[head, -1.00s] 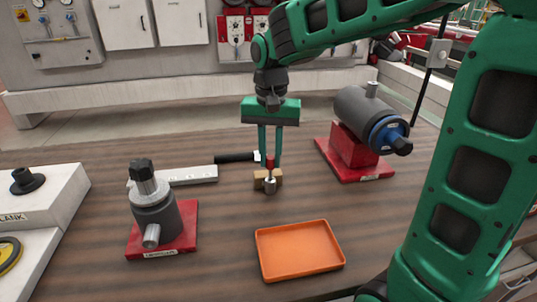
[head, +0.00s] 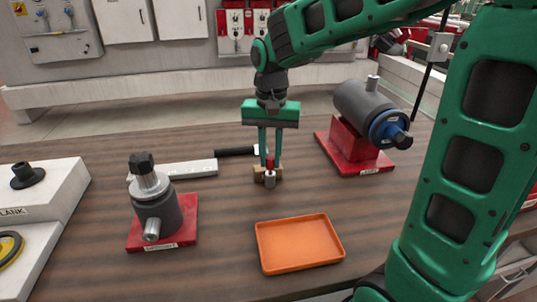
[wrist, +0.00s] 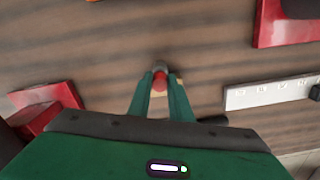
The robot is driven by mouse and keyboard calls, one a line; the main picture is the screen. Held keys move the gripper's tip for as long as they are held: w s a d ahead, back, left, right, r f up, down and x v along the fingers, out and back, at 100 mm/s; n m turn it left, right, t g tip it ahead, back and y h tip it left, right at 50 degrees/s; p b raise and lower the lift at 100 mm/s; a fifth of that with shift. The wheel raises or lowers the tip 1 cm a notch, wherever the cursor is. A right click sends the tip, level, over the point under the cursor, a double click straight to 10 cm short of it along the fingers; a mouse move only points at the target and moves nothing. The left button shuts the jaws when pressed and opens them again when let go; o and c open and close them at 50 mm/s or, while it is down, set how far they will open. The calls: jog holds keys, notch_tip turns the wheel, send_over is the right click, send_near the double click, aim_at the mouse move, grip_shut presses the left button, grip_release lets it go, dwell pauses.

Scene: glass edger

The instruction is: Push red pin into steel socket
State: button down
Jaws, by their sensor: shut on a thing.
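The red pin (head: 270,161) is between the fingertips of my gripper (head: 270,166), which is shut on it. The pin stands roughly upright, directly over the small steel socket (head: 270,180). Its lower end meets or enters the socket's top; how deep it sits I cannot tell. A tan block (head: 258,173) shows beside and behind the socket, near the fingertips. In the wrist view the red pin (wrist: 160,80) is between the two green fingers, with the grey socket (wrist: 159,68) partly hidden under it.
An orange tray (head: 260,248) lies empty in front. A grey cylinder on a red base (head: 183,227) stands left; a motor-like unit on a red stand (head: 345,158) stands right. A pale bar (head: 195,169) and black handle (head: 236,151) lie behind. Bare wood lies left of the socket.

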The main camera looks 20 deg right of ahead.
jog(key=shift+f, duration=0.85)
jog(key=c, duration=1.5)
grip_release()
jog(key=shift+c, duration=0.2)
notch_tip(320, 180, up, 11)
jog(key=shift+f, duration=0.15)
jog(key=shift+d, duration=0.1)
jog(key=shift+m, duration=0.3)
jog(key=s+d+f, duration=0.4)
jog(key=s+d, duration=0.1)
jog(key=s, duration=0.3)
jog(key=s+d+f, duration=0.4)
jog(key=s+d, duration=0.2)
jog(key=s, duration=0.2)
jog(key=s+d+f, duration=0.3)
jog(key=s+d, duration=0.3)
jog(key=s, duration=0.2)
jog(key=shift+d+f, duration=0.1)
jog(key=shift+f, duration=0.3)
